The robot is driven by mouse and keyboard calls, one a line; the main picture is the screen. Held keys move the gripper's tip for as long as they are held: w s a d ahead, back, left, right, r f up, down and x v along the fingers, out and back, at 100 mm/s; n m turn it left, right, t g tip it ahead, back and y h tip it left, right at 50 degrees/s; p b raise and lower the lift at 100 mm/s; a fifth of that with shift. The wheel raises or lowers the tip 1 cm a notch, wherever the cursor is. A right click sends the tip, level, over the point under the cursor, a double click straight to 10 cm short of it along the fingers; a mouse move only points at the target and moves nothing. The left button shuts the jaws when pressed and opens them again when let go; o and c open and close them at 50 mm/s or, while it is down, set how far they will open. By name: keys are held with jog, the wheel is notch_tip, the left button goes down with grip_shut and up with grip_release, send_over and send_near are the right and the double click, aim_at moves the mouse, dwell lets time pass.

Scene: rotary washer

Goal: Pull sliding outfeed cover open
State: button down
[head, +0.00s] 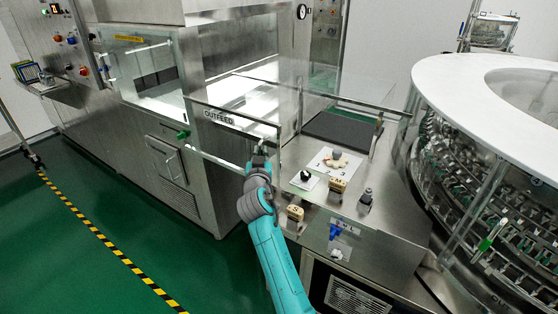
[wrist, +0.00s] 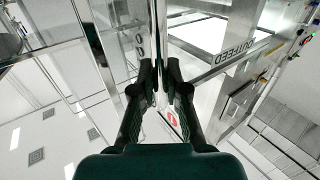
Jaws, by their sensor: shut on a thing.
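The sliding outfeed cover (head: 225,143) is a clear panel in a thin metal frame, with an OUTFEED label along its top left. It stands upright at the front left of the outfeed bench. My gripper (head: 262,150) is at the right part of this cover. In the wrist view, my gripper (wrist: 160,75) has its two dark fingers closed on a narrow upright part of the cover, seen nearly edge-on. The fingers hide the exact spot of contact. The OUTFEED label also shows in the wrist view, right of the fingers.
The steel bench (head: 385,225) right of my arm carries a dark mat (head: 340,131), several small knobs and blocks, and a blue item (head: 335,231). A rotary washer with a white ring top (head: 440,90) stands at the right. Green floor (head: 90,225) is free at the left.

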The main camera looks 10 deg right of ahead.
jog(key=shift+w+a, duration=1.1)
jog(key=shift+a, duration=0.15)
jog(key=c, duration=1.2)
grip_release()
jog(key=shift+s, duration=0.1)
jog(key=s, duration=0.4)
jog(key=s+a, duration=0.1)
jog(key=s, duration=0.6)
jog(key=shift+s+a, duration=0.3)
jog(key=shift+s, duration=0.05)
